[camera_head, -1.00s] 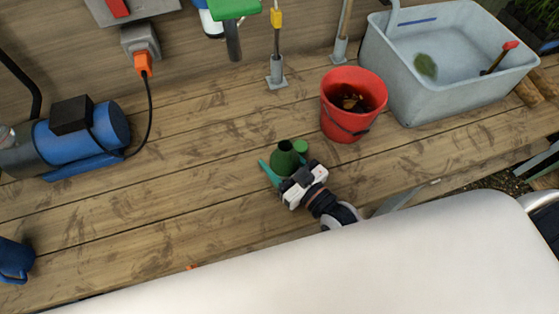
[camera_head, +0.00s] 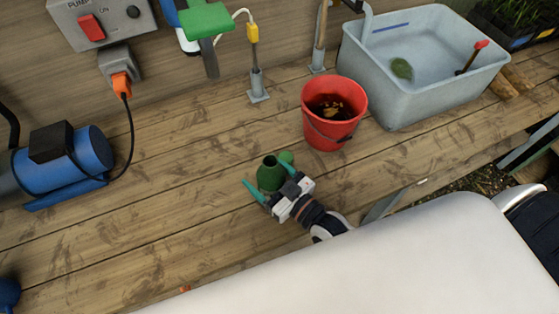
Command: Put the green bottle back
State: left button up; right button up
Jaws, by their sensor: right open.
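The green bottle (camera_head: 268,178) stands upright on the wooden bench, its dark open mouth facing up. A smaller round green piece (camera_head: 286,157) shows just behind it to the right; I cannot tell if it is part of the bottle. My right gripper (camera_head: 267,175) reaches in from the lower right. Its teal fingers are spread, one left of the bottle with a small gap, the other to its right and partly hidden. The bottle's lower front is partly hidden by the gripper. My left gripper is not in view.
A red bucket (camera_head: 315,98) stands behind and right of the bottle, with a grey water tub (camera_head: 405,108) beyond it. A blue pump (camera_head: 65,172) with a cable is at left. Upright posts stand at the back. The bench left of the gripper is clear.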

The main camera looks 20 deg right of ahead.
jog(key=b+v, duration=0.1)
jog(key=v, duration=0.9)
jog(key=shift+s+d+f+b, duration=0.1)
jog(key=shift+s+d+b, duration=0.1)
jog(key=shift+s+b, duration=0.15)
jog(key=shift+s+d, duration=0.25)
jog(key=shift+s, duration=0.3)
